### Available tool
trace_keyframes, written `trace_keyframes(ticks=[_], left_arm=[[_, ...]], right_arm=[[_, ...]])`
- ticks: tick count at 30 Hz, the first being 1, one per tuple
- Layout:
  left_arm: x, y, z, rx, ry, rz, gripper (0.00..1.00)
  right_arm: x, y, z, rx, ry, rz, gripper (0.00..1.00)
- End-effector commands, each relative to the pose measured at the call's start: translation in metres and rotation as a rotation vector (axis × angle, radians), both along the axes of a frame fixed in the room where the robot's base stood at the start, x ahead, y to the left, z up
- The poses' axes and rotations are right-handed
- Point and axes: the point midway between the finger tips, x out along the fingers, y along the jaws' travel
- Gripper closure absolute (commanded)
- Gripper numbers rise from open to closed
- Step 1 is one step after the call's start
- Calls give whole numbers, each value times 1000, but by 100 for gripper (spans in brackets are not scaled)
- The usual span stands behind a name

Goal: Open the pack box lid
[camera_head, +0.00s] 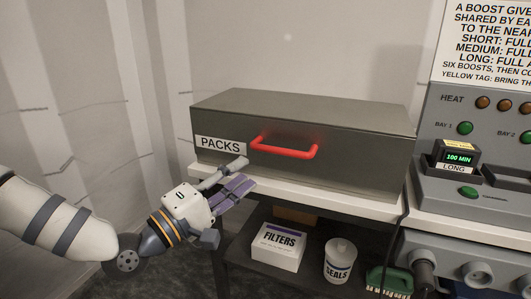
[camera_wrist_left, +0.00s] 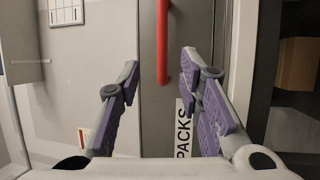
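The pack box (camera_head: 355,165) is a grey metal box with a "PACKS" label (camera_head: 220,146) at its front left. Its lid (camera_head: 305,110) lies flat and shut on top. A red bar handle (camera_head: 283,150) sits on the front face. My left gripper (camera_head: 245,173) is in front of the box, below and left of the handle. Its fingers are spread apart with nothing between them. In the left wrist view the red handle (camera_wrist_left: 162,45) lies ahead between the open fingertips (camera_wrist_left: 160,62), and I see no contact. My right gripper is not in view.
The box stands on a white shelf (camera_head: 350,205). Below are a "FILTERS" box (camera_head: 278,246), a "SEALS" tub (camera_head: 340,262) and a green brush (camera_head: 390,281). A control panel (camera_head: 470,150) with buttons stands close on the right. A pale wall is behind and left.

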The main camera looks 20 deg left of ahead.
Motion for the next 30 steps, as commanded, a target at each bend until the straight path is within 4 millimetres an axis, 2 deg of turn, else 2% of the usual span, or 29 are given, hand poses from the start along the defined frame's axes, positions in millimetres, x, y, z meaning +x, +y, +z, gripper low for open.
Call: trace_keyframes(ticks=[9, 12, 17, 24, 25, 29, 30], left_arm=[[69, -34, 9, 6, 6, -5, 67], [85, -42, 13, 6, 7, -4, 67], [99, -48, 17, 5, 8, -2, 67], [100, -48, 18, 5, 8, -2, 67], [100, -48, 18, 5, 8, -2, 69], [100, -48, 18, 5, 8, -2, 99], [100, -48, 18, 5, 8, -2, 100]], right_arm=[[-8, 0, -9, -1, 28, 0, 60], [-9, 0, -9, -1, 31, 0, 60], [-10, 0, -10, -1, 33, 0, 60], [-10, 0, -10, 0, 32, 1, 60], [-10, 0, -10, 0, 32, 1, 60], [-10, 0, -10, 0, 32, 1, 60], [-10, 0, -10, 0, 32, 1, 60]])
